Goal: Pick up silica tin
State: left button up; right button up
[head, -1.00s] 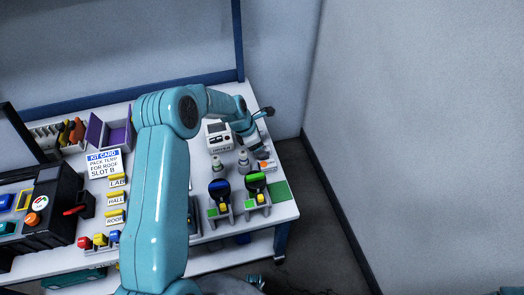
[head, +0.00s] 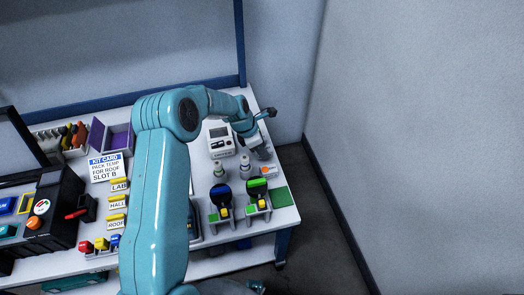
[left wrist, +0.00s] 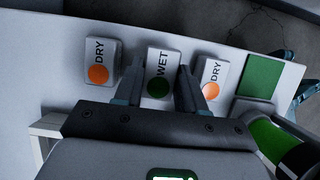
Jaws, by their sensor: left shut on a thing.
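Three small white tins show in the left wrist view. The middle silica tin (left wrist: 160,72), marked WET with a dark green dot, is between the fingers of my left gripper (left wrist: 160,88), which is shut on it. A tin marked DRY with an orange dot (left wrist: 101,62) stands to its left, and another DRY tin (left wrist: 214,76) is close to the right finger. In the head view my left gripper (head: 260,152) is at the bench's far right, and one orange-dotted tin (head: 268,170) shows beside it. I cannot tell whether the held tin is off the bench.
A green pad (left wrist: 263,78) lies right of the tins. Two stands with a blue top (head: 221,190) and a green top (head: 257,185) are nearer. A white instrument (head: 221,143) and two small bottles (head: 217,170) are left of my gripper. A wall rises beyond the bench's right end.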

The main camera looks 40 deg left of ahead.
pick_arm(q)
notch_tip(320, 180, up, 20)
jog(key=w+m+p, duration=0.1)
jog(key=m+p, duration=0.1)
jog(key=p, duration=0.1)
jog(key=shift+n, duration=0.9)
jog(key=s+a+f, duration=0.1)
jog(key=a+f, duration=0.3)
jog(key=a, duration=0.2)
jog(key=s+a+f, duration=0.1)
jog(key=a+f, duration=0.3)
jog(key=a, duration=0.2)
jog(key=s+a+f, duration=0.1)
jog(key=a+f, duration=0.4)
jog(key=a, duration=0.1)
jog(key=shift+s+p, duration=0.25)
jog(key=shift+p, duration=0.05)
notch_tip(320, 180, down, 3)
jog(key=b, duration=0.2)
jog(key=shift+f+b, duration=0.2)
jog(key=shift+b, duration=0.15)
jog(key=shift+f, duration=0.5)
